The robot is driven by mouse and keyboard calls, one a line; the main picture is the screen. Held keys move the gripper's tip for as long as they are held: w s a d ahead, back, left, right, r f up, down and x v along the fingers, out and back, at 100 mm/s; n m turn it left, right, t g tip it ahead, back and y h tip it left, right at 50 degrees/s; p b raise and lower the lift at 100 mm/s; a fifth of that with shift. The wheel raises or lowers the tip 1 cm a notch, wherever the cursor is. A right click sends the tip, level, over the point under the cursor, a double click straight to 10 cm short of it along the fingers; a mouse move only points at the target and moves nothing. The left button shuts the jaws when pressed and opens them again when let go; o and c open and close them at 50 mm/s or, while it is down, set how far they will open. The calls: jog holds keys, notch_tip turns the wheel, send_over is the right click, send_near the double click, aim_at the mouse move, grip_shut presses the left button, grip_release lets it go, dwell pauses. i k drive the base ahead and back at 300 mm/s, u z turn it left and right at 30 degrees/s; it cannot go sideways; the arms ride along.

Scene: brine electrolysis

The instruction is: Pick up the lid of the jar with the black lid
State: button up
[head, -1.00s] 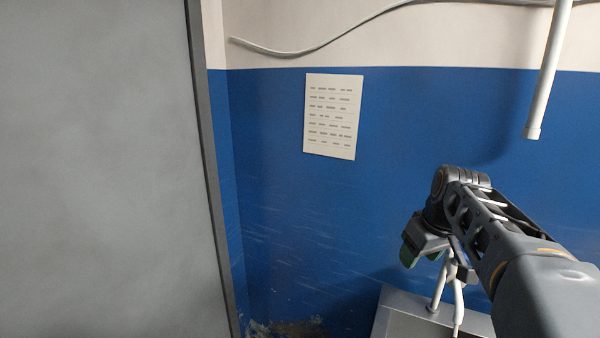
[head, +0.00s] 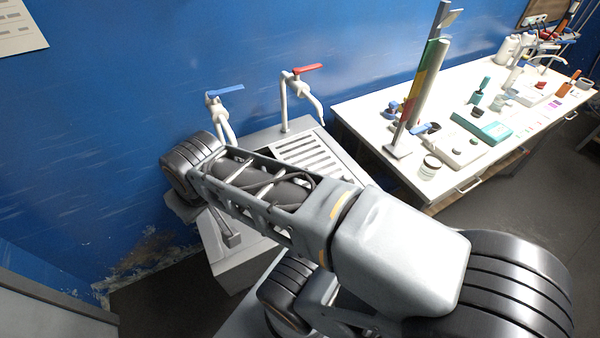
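A small pale round jar (head: 428,171) with a dark band near its top stands at the near left part of the white table. It is too small to tell for sure whether its lid is black. No other jar with a clearly black lid can be made out.
The white table (head: 362,108) carries a tall coloured chart stand (head: 421,88), a teal box (head: 482,127), white bottles (head: 510,47) and several small items. A metal sink (head: 298,149) with a blue-handled tap (head: 217,104) and a red-handled tap (head: 291,90) stands left of it. Dark floor (head: 500,213) is clear in front.

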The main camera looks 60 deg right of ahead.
aim_at(347, 178)
jog(key=k, duration=1)
jog(key=u, duration=0.8)
jog(key=i, duration=0.75)
jog(key=z, duration=2.65)
jog(key=i, duration=0.5)
jog(key=u, duration=0.15)
jog(key=k, duration=0.4)
jog(key=z, duration=0.75)
